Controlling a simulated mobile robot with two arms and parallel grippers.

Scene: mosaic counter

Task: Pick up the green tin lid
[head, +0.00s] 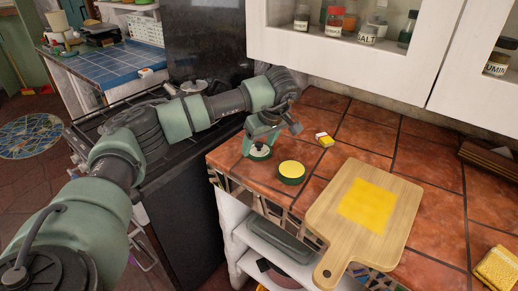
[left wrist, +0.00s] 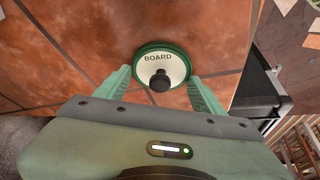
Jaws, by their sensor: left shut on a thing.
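The green tin lid (left wrist: 146,66) shows in the left wrist view with a green rim, a white top lettered "BOARD" and a dark knob. My left gripper (left wrist: 160,77) has a finger on either side of the lid and is shut on it. In the head view the lid (head: 260,156) is at the left end of the tiled counter, partly hidden under my left gripper (head: 260,149). I cannot tell whether it touches the tiles. My right gripper is in neither view.
A round dark green thing with a yellow top (head: 291,171) stands close right of the lid. A wooden board (head: 392,222) with a yellow square (head: 367,205) lies further right. White cabinets (head: 340,60) hang above.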

